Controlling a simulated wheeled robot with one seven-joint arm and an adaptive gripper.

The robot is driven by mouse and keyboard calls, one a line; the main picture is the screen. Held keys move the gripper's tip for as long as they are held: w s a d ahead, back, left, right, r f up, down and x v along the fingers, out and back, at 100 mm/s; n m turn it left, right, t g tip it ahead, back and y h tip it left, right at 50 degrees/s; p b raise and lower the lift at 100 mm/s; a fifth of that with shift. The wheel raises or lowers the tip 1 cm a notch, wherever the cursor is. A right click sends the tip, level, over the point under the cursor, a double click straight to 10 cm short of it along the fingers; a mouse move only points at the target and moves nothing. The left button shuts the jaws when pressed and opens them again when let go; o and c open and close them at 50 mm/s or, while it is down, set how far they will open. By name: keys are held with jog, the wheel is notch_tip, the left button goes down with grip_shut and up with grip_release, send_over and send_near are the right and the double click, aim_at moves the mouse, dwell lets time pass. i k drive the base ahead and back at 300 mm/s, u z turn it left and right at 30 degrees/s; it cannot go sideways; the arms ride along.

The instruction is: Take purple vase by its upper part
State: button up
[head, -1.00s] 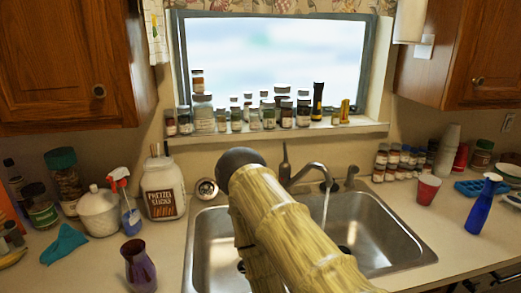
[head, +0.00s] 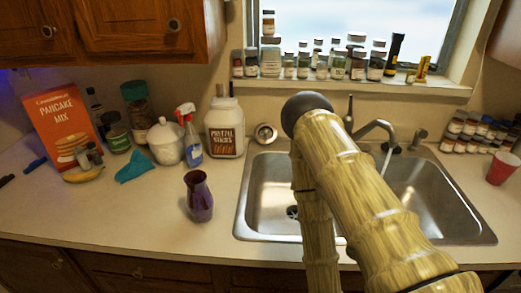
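The purple vase (head: 199,197) stands upright on the counter, left of the sink and near the counter's front edge. It has a flared rim and a narrower neck, and nothing covers it in the head view. My arm, with a bamboo-like surface, rises over the sink to the right of the vase. My gripper's fingers do not show in the head view, so their state and place cannot be seen.
A pretzel jar (head: 224,130), a spray bottle (head: 188,136), a white lidded pot (head: 165,142) and a teal cloth (head: 134,166) stand or lie behind the vase. A pancake mix box (head: 62,122) is far left. The counter left of the vase is clear. The sink (head: 270,190) is right.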

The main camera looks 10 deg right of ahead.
aim_at(200, 200)
jog(key=z, duration=1.85)
jog(key=k, duration=1.3)
jog(key=u, duration=1.8)
